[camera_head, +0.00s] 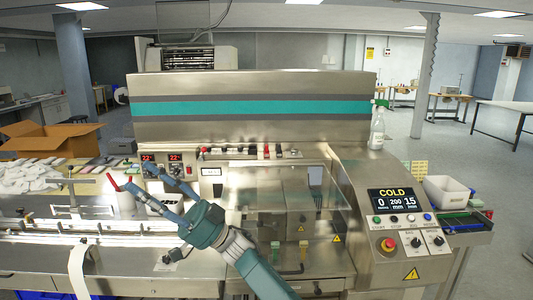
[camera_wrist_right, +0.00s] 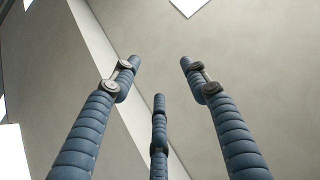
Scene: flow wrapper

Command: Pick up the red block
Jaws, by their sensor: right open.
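A small red item (camera_head: 489,213) sits at the far right, by the blue and green trays; it is too small to tell whether it is a block. My right gripper (camera_head: 150,178) is open and empty above the left part of the machine, far to the left of that item. Its three blue fingers also show spread apart in the right wrist view (camera_wrist_right: 160,68), with only plain grey surfaces behind them. No red block shows in the wrist view. My left gripper is not in view.
The control panel (camera_head: 397,201) stands between my right gripper and the red item. A white bin (camera_head: 446,191) is behind the green tray (camera_head: 462,222). A clear bottle (camera_head: 377,130) stands on the machine.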

